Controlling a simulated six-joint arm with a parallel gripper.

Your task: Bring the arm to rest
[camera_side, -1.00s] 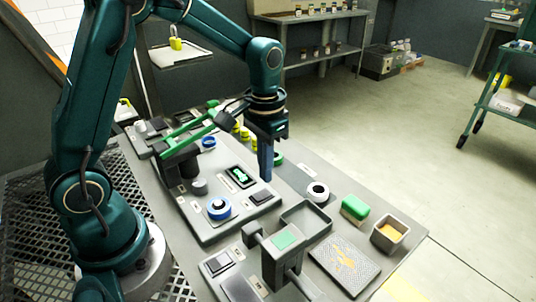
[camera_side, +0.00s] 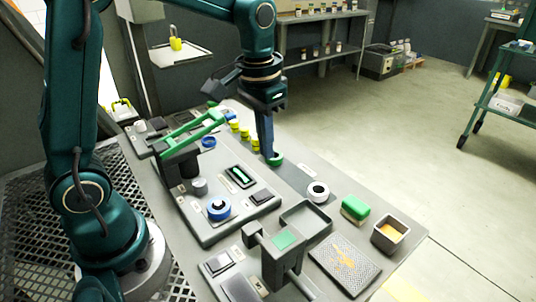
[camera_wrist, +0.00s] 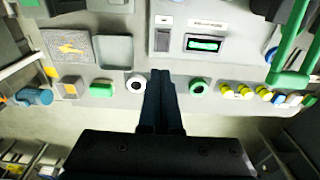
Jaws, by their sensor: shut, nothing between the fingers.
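My gripper (camera_side: 268,153) points down over the far side of the grey workbench (camera_side: 300,176). Its dark fingers are closed together with nothing between them. In the side view, the tips overlap a green round part (camera_side: 277,159); I cannot tell the height between them. In the wrist view, my gripper (camera_wrist: 162,74) shows between that green part (camera_wrist: 199,87) and a white ring with a dark centre (camera_wrist: 135,84), apart from both. My arm is bent above the bench.
A green lever press (camera_side: 190,135) stands to the left. A second press with a green pad (camera_side: 284,239) is at the front. A green block (camera_side: 355,208), a bin (camera_side: 390,233) and yellow-banded parts (camera_side: 245,133) line the bench. Floor (camera_side: 420,130) beyond is clear.

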